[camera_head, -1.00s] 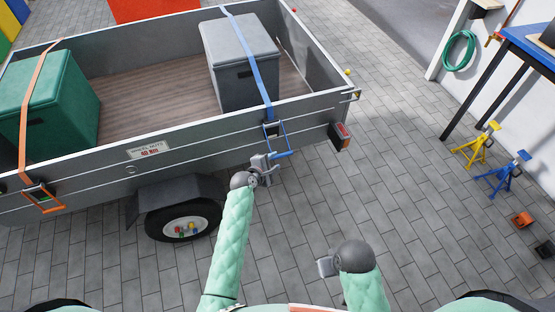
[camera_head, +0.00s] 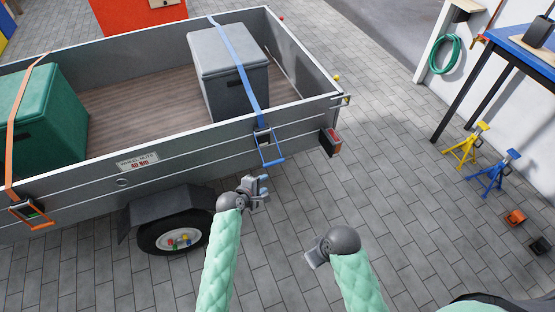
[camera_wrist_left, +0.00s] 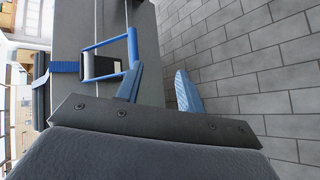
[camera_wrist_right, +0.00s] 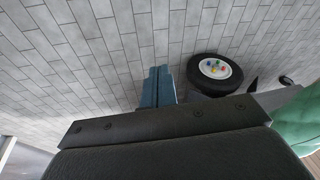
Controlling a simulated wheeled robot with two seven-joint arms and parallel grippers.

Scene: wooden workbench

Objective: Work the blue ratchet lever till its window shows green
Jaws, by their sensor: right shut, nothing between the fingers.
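The blue ratchet lever (camera_head: 273,161) hangs on the trailer's side wall below the grey box, its loop standing out down and outward. Its buckle (camera_head: 262,138) sits at the end of the blue strap (camera_head: 238,70). I cannot make out a colour in its window. In the left wrist view the lever (camera_wrist_left: 132,46) is a blue frame beyond my fingers. My left gripper (camera_head: 260,187) is open and empty, below the lever and apart from it; its spread fingers show in the left wrist view (camera_wrist_left: 158,86). My right gripper (camera_head: 312,259) is shut and empty, low over the paving.
An orange ratchet (camera_head: 32,213) on an orange strap is at left on the same wall (camera_head: 190,153). The trailer wheel (camera_head: 172,238) and mudguard are left of my left arm. Jack stands (camera_head: 492,172) and a workbench are at right. The paving between is clear.

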